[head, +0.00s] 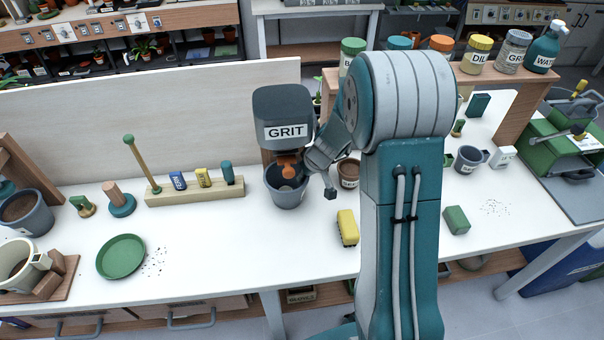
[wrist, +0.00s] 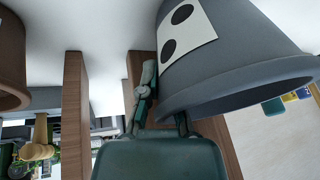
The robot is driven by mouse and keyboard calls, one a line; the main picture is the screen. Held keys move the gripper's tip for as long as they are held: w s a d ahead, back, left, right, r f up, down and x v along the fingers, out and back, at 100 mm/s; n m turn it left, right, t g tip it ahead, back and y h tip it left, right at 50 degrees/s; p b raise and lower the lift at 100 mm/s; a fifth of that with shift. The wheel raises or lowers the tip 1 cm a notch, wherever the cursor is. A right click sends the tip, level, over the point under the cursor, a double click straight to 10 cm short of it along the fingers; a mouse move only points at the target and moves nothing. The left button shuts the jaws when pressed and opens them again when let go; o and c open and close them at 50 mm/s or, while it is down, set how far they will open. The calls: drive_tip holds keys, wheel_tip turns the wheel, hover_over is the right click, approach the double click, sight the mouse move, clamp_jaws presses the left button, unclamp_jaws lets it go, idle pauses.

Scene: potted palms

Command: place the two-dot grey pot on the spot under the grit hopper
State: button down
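The grey pot (head: 285,199) stands upright on the white bench, below the orange spout of the grit hopper (head: 283,110). In the wrist view the pot (wrist: 225,75) fills the upper right, upside down, with a two-dot label towards my gripper. The spot under the pot is hidden. I see no clear grip on the pot.
A brown pot (head: 349,173) stands just right of my gripper. A yellow block (head: 347,228) lies in front. A wooden rack (head: 195,191) with small blocks is to the left, and a green saucer (head: 121,257) farther left. The front middle of the bench is clear.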

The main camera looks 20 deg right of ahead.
drive_tip(key=shift+a, duration=0.1)
drive_tip(key=c, duration=0.8)
unclamp_jaws()
drive_tip(key=shift+f, duration=0.1)
drive_tip(key=shift+d, duration=0.2)
drive_tip(key=v, duration=1.2)
drive_tip(key=shift+a, duration=0.1)
